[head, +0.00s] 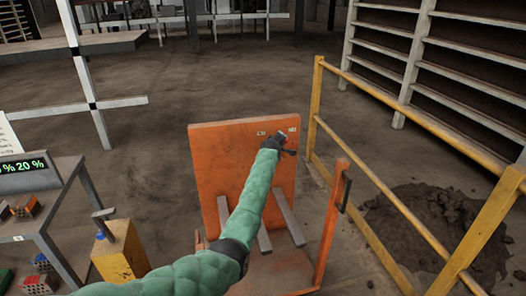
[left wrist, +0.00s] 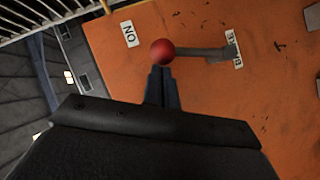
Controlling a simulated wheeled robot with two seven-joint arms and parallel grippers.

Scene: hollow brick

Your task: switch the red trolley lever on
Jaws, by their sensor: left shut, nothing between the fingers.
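The trolley's upright orange panel (head: 225,165) stands ahead in the head view and fills much of the left wrist view (left wrist: 200,110). In the wrist view the lever's red ball knob (left wrist: 162,51) is on a grey arm (left wrist: 200,54) that runs right to a pivot over a partly covered white label (left wrist: 238,60). A white ON label (left wrist: 128,33) lies to the knob's left. My left gripper (head: 282,139) is at the panel's upper right. Its shut, empty fingers (left wrist: 161,70) are right at the knob; contact is unclear. My right gripper is out of view.
A yellow railing (head: 400,182) runs along the right, with a dark dirt heap (head: 435,225) beyond it. An orange post (head: 332,220) rises at the trolley's right. A table (head: 60,205) with bricks and a yellow block (head: 120,255) are at left.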

